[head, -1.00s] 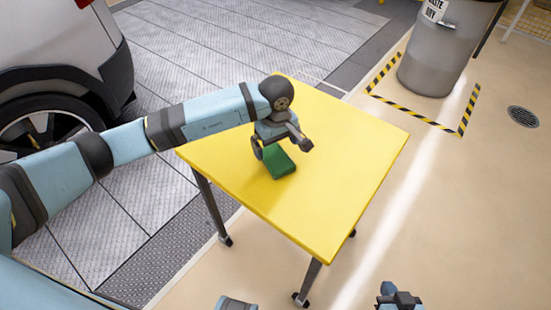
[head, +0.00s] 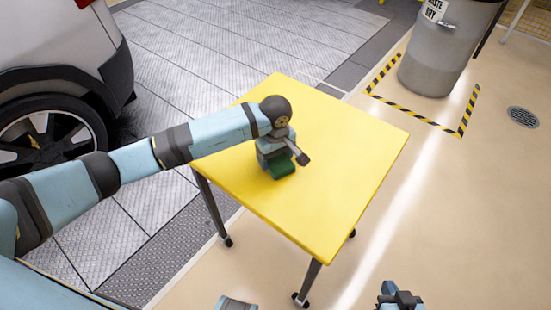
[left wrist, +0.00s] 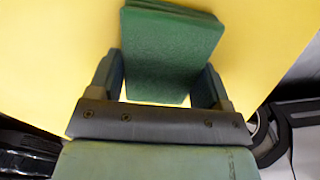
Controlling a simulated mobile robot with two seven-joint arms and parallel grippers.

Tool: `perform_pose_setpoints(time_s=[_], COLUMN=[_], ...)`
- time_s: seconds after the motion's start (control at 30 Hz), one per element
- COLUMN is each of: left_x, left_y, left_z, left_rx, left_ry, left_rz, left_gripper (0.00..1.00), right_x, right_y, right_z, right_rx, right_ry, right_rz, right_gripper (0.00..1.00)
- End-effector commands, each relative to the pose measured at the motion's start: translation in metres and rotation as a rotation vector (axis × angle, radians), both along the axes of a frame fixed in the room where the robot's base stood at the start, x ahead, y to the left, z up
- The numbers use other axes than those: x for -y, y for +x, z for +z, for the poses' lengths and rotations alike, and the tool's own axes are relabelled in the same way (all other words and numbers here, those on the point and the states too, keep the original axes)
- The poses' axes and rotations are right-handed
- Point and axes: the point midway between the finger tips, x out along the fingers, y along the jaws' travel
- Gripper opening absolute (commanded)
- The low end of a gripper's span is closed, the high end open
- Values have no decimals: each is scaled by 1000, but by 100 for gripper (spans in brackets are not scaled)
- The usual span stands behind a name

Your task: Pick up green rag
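The green rag (head: 282,171) is a folded, layered block lying on the yellow table (head: 345,150). My left gripper (head: 277,155) is low over it and hides part of it in the head view. In the left wrist view the rag (left wrist: 168,50) shows between and beyond the two fingers of my left gripper (left wrist: 160,82). The fingers are apart, one on each side of the rag's near end, with yellow tabletop visible beside it. My right gripper (head: 400,299) shows only in part at the bottom edge of the head view, away from the table; its fingers are unclear.
The rest of the tabletop is clear. A white vehicle with a dark wheel (head: 48,135) stands at the left. A grey waste bin (head: 445,55) stands at the back right inside striped floor tape (head: 415,117). A floor drain (head: 522,117) lies at the far right.

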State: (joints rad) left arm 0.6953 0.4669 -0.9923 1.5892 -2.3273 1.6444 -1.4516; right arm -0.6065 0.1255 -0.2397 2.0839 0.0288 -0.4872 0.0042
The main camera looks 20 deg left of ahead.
Motion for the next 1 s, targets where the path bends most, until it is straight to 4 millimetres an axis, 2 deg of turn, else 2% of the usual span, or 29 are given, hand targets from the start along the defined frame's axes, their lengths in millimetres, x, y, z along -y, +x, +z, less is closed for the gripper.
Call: perform_pose_setpoints(time_s=[0.27, 0.47, 0.67, 1.0], left_x=[0, 0, 0, 0], left_y=[0, 1, 1, 1], left_z=[2, 18, 58, 141], left_rx=[1, 2, 5, 4], left_ry=[0, -1, 0, 0], left_rz=[0, 1, -1, -1], left_gripper=[45, 45, 45, 45], right_x=[0, 0, 0, 0], right_y=[0, 0, -1, -2], right_z=[1, 1, 1, 0], right_rx=[0, -1, -4, -8], right_ry=[2, 2, 2, 2], right_rz=[-1, -1, -1, -2], right_gripper=[0, 0, 0, 0])
